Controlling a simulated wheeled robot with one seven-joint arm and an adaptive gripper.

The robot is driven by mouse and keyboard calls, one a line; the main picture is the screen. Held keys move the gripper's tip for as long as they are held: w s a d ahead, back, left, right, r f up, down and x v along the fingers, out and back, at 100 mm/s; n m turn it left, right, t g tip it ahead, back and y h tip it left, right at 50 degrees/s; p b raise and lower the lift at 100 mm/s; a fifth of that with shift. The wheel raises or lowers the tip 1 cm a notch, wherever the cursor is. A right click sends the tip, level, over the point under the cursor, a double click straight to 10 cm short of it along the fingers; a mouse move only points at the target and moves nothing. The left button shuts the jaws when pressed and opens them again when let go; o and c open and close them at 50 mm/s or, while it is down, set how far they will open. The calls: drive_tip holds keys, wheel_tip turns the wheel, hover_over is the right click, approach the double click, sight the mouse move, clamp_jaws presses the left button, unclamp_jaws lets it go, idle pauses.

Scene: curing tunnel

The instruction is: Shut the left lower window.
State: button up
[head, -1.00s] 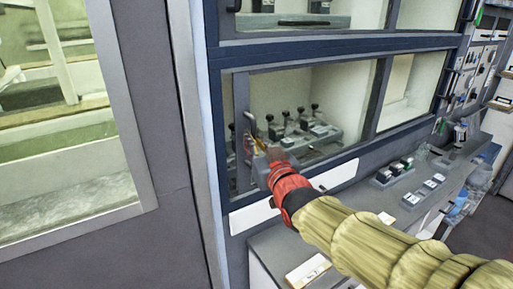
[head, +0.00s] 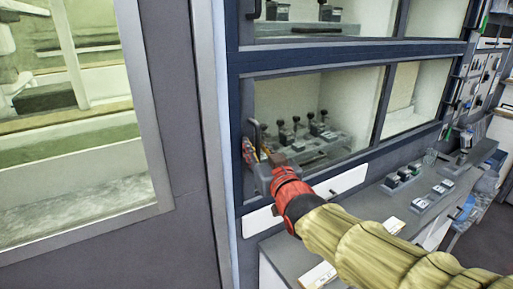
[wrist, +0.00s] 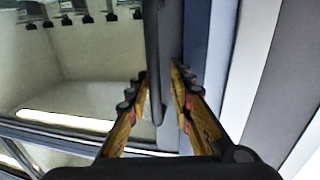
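The left lower window (head: 345,85) is a clear pane in the lower row of a blue-framed cabinet. Its grey left stile (head: 246,110) stands beside the blue post; I cannot tell whether a gap remains. A dark upright bar handle (head: 256,133) sits near that stile. My gripper (head: 260,153) is at the handle's lower part. In the wrist view, the handle (wrist: 153,60) stands between the fingers of my gripper (wrist: 161,75), nearer the left finger. The fingers are apart, and firm contact does not show.
Knobbed devices (head: 315,130) stand behind the pane. A grey counter (head: 375,205) with small switch boxes (head: 403,175) runs below. A grey wall (head: 180,130) with a large window (head: 75,130) is on the left. Another window row is above.

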drive_tip(key=shift+o, duration=0.3)
drive_tip(key=shift+d, duration=0.1)
drive_tip(key=shift+s, duration=0.1)
drive_tip(key=v, duration=1.1)
drive_tip(key=shift+s+d, duration=0.2)
drive_tip(key=shift+s, duration=0.1)
